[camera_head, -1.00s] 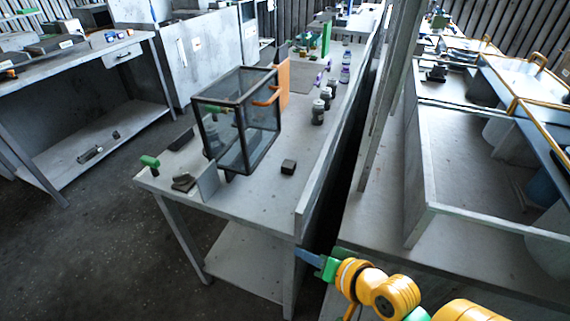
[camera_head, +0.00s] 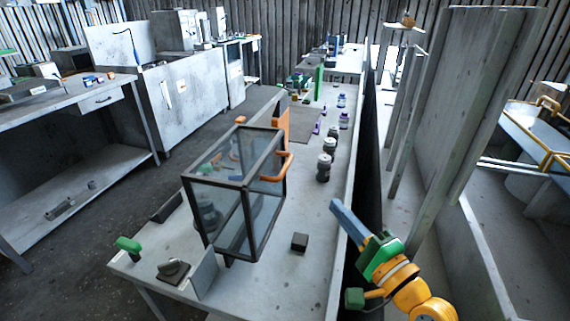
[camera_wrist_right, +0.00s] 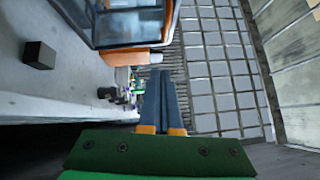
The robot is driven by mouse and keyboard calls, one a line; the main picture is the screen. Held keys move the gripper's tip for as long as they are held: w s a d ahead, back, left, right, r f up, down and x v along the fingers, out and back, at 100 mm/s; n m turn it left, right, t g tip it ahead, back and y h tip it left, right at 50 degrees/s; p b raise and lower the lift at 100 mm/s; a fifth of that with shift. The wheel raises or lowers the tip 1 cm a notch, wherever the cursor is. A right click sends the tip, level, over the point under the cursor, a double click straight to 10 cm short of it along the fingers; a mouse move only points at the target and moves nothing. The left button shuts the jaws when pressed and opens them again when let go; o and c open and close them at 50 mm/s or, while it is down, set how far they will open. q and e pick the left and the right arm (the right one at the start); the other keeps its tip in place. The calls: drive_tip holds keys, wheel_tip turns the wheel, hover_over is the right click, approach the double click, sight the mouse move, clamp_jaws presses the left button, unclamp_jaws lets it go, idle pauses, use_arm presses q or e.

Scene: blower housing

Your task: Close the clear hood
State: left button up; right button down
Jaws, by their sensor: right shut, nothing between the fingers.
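The clear hood (camera_head: 238,212) is a dark-framed box with see-through panes on the near part of the long grey table. An orange handle (camera_head: 287,165) sticks out on its right side. A grey rounded part shows dimly behind its left pane. The hood (camera_wrist_right: 125,28) also shows at the top of the right wrist view, with an orange part (camera_wrist_right: 132,59) under it. My right gripper (camera_head: 336,204) is shut and empty, to the right of the hood, apart from it and the handle. My left gripper is out of view.
A small black block (camera_head: 300,242) lies on the table right of the hood. Grey-and-black jars (camera_head: 325,165) stand farther back. A green-handled item (camera_head: 128,246) lies at the near left corner. A raised edge runs along the table's right side, with tall panels beyond.

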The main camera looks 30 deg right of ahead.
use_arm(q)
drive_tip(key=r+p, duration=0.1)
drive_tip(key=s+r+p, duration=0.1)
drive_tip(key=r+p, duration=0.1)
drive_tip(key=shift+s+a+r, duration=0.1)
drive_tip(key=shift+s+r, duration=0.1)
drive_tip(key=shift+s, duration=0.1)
use_arm(e)
drive_tip(key=w+a+r, duration=0.2)
drive_tip(key=w, duration=0.9)
drive_tip(key=shift+d, duration=0.1)
drive_tip(key=shift+r, duration=0.15)
